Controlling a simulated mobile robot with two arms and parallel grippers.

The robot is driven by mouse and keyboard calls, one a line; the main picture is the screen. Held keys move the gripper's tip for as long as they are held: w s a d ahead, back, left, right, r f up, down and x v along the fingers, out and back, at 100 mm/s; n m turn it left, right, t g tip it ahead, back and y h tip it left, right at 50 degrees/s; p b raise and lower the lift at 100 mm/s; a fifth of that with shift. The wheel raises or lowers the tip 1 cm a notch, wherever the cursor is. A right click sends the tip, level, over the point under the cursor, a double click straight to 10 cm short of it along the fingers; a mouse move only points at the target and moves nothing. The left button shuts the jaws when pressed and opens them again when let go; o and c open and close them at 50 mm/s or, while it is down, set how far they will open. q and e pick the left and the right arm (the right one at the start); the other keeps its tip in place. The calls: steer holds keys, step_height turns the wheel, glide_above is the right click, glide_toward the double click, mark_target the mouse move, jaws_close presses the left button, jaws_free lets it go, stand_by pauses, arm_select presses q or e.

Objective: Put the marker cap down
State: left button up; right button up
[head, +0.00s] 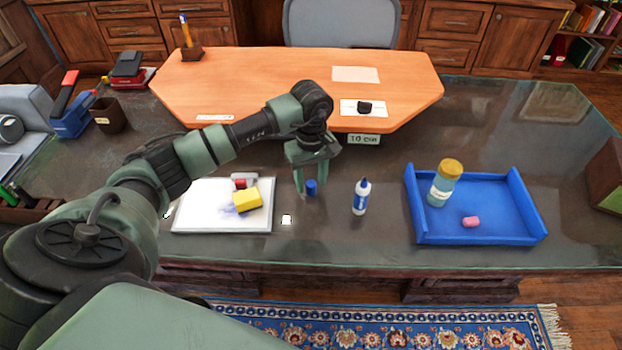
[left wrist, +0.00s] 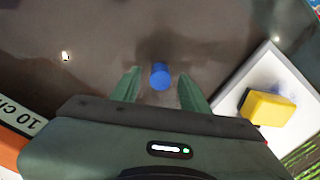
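The blue marker cap (head: 311,187) rests on the dark desk top, between the whiteboard and a white-and-blue bottle-shaped item (head: 361,196). In the left wrist view the cap (left wrist: 160,76) lies between the fingertips, with a gap on each side. My left gripper (head: 312,186) is open around the cap, pointing down, and does not appear to grip it. It also shows in the left wrist view (left wrist: 160,88). My right gripper is not in view.
A whiteboard (head: 190,215) with a yellow block (head: 247,200) lies left of the gripper. A blue tray (head: 500,210) holds a yellow-lidded jar (head: 445,183) and a pink piece (head: 471,222). An orange raised board (head: 270,75) stands behind. Bare desk lies in front of the cap.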

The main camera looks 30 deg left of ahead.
mark_target(311, 183)
arm_select(q)
steer(key=shift+r, duration=0.1)
steer(key=shift+r, duration=0.25)
step_height(311, 183, up, 12)
steer(key=b, duration=0.1)
steer(key=shift+f, duration=0.15)
stand_by(0.5)
